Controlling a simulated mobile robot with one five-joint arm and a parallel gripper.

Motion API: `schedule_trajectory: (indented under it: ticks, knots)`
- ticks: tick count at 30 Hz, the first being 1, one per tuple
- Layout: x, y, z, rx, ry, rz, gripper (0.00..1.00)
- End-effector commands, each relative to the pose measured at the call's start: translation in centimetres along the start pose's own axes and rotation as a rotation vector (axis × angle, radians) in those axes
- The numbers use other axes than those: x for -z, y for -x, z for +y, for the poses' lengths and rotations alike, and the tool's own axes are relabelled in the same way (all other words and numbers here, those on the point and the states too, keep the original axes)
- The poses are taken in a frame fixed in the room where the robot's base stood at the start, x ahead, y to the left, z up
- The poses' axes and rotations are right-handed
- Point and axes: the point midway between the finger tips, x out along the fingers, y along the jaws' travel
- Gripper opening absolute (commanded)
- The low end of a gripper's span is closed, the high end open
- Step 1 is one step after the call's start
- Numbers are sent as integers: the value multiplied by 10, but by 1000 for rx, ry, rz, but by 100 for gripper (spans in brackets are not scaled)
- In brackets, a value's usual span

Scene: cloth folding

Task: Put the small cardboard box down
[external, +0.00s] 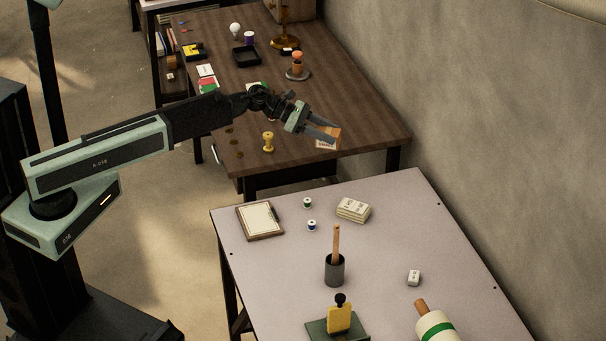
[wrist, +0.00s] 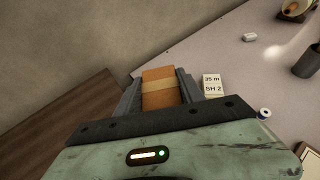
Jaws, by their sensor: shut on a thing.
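The small cardboard box (external: 327,137) is orange-brown with a pale label on its side in the external view. My gripper (external: 328,135) is shut on it, near the right front corner of the brown wooden table (external: 345,98). In the wrist view the box (wrist: 162,88) sits between the two grey fingers of my gripper (wrist: 160,90), with a paler tape band across it. The external view does not show clearly how high the box is above the surfaces.
A yellow stamp-like piece (external: 268,141) stands on the brown table. Pale table space right of the stack is clear.

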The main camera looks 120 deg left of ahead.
Motion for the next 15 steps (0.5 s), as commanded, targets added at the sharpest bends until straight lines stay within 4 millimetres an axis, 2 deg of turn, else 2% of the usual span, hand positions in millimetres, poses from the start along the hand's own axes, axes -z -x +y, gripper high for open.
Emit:
schedule_trajectory:
  ticks: [1,3,6,10,15]
  knots:
    - [-8,19,28,-32,14,0,0]
    - [-8,41,57,-68,29,0,0]
    - [-5,67,86,-108,45,0,0]
    - [-2,88,107,-139,58,0,0]
    - [1,93,113,-147,61,0,0]
